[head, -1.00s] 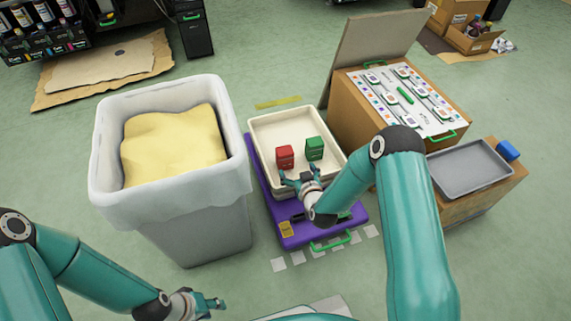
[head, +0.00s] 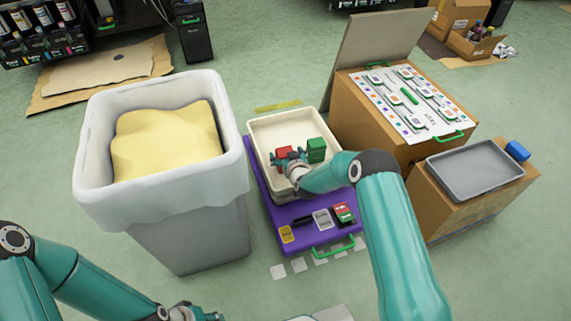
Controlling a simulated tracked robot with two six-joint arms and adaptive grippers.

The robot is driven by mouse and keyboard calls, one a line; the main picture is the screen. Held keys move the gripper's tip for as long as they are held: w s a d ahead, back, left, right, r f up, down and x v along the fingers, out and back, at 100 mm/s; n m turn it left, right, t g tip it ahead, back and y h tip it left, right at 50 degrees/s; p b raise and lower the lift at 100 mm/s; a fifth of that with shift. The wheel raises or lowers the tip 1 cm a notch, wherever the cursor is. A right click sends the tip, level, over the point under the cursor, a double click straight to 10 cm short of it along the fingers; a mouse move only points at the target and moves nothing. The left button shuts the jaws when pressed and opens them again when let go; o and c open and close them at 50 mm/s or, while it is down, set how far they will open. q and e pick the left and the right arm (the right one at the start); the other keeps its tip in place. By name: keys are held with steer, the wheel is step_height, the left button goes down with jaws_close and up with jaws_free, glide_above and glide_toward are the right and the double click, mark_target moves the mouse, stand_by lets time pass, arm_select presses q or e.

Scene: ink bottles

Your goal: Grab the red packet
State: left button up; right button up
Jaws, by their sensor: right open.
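The red packet (head: 284,152) stands in the cream tray (head: 265,128), left of the green packet (head: 316,150). My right gripper (head: 288,158) is open at the red packet's near side. Its fingers cover the lower part of the packet, and I cannot tell whether they touch it. My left gripper (head: 205,315) is at the bottom edge of the view, partly cut off, and its jaws cannot be made out.
The tray rests on a purple case (head: 262,210) with small cards on its front. A white bin (head: 200,235) with yellow filling stands close on the left. A cardboard box (head: 350,120) and a grey tray (head: 468,178) stand on the right.

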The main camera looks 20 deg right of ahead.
steer(key=shift+x, duration=0.85)
steer(key=shift+r, duration=0.1)
steer(key=c, duration=1.3)
steer(key=shift+o, duration=0.2)
